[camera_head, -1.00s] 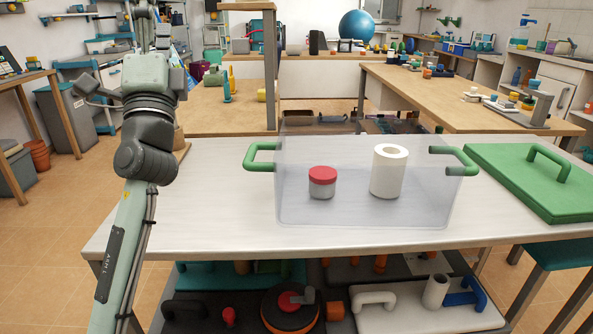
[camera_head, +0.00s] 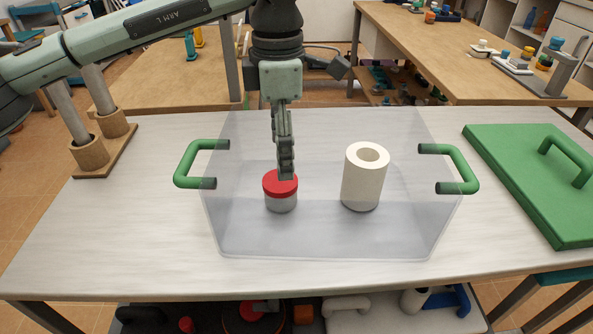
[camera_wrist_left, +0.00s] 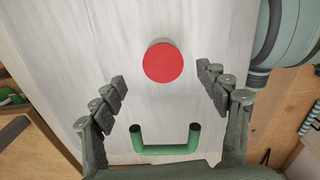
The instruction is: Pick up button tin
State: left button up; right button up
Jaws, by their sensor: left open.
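The button tin (camera_head: 281,200), a small clear-grey jar with a red lid, stands upright inside a transparent bin (camera_head: 330,240) with green handles. My left gripper (camera_head: 287,174) points down into the bin, and its fingertips overlap the tin's lid in the head view. In the left wrist view the red lid (camera_wrist_left: 163,62) lies between the two spread fingers, apart from both. The gripper is open and empty. How far the tips are above the lid is hard to tell. My right gripper is not in view.
A white paper roll (camera_head: 362,185) stands in the bin to the right of the tin. The bin's green handle (camera_wrist_left: 166,149) shows near the gripper in the wrist view. A green lid (camera_head: 530,185) lies on the table at right. A two-post wooden stand (camera_head: 105,160) is at left.

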aim_at(280, 182)
pick_arm(q)
jog(key=f, duration=0.2)
jog(key=f+b, duration=0.1)
jog(key=f, duration=0.3)
jog(key=shift+s+a+f, duration=0.2)
jog(key=shift+a+f, duration=0.15)
jog(key=shift+f+b, duration=0.3)
jog(key=shift+f, duration=0.05)
jog(key=shift+r, duration=0.1)
jog(key=c, duration=1.3)
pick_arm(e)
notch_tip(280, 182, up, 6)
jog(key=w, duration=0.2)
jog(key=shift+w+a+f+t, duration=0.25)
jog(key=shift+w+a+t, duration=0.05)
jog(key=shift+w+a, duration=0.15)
